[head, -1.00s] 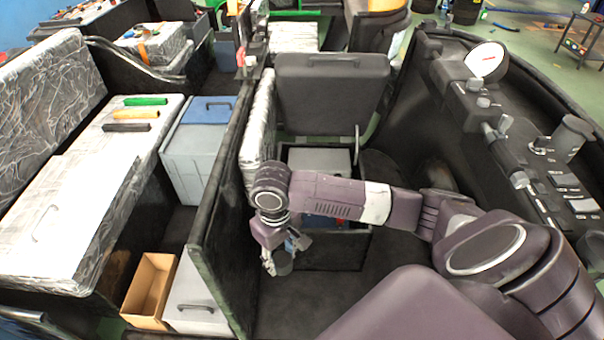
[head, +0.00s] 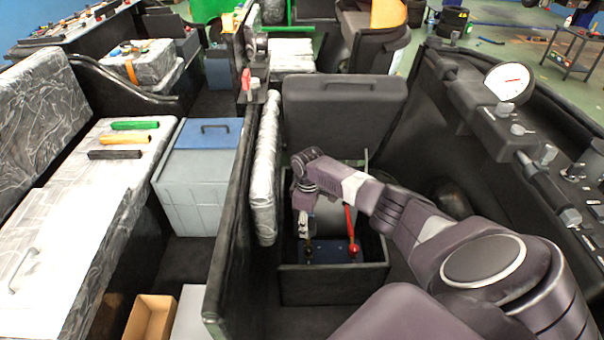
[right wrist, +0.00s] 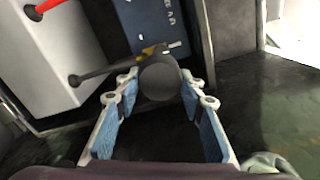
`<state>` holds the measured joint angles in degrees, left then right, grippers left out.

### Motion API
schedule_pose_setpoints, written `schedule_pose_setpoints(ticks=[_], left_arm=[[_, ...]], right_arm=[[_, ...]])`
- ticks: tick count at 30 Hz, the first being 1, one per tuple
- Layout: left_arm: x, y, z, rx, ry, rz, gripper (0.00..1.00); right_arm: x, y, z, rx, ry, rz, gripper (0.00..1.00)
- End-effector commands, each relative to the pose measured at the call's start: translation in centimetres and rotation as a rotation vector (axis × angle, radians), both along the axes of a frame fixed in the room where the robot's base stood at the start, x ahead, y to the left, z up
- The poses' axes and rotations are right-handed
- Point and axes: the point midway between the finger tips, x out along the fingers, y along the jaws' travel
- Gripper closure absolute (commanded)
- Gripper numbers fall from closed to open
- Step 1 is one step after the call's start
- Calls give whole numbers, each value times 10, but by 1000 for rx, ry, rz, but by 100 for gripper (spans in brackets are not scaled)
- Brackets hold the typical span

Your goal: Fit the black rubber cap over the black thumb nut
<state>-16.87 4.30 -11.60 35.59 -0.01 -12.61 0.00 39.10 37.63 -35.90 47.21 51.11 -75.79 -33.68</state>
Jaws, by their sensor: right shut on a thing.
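My right gripper (head: 304,228) reaches down into an open black box under a raised seat. In the right wrist view its blue-padded fingers (right wrist: 163,88) are shut on the round black rubber cap (right wrist: 160,80), held at the fingertips. The cap hides what lies directly behind it. A small yellow fitting with a silver tip (right wrist: 155,50) shows just beyond the cap, on or beside a blue panel (right wrist: 150,22). I cannot make out the black thumb nut for certain. My left gripper is out of view.
The black box's front wall (head: 330,288) stands close to the gripper. A red-handled lever (head: 351,230) rises right of it. The upright seat (head: 340,108) is behind. A dark rod with a round end (right wrist: 76,80) lies left of the cap.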

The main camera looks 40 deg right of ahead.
Motion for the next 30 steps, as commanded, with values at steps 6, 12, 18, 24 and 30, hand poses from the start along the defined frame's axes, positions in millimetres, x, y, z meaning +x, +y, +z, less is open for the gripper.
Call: schedule_pose_setpoints(ticks=[6, 12, 18, 24, 30], left_arm=[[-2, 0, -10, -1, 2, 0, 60], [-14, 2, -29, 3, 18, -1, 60], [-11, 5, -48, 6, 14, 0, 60], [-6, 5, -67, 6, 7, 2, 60], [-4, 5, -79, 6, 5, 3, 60]], right_arm=[[0, -1, -11, 0, 0, 1, 80], [0, -1, -29, -1, 0, 1, 80], [0, -1, -49, -2, -1, 1, 80], [0, -1, -69, -1, 0, 0, 80], [0, 0, -83, -1, 0, 0, 80]])
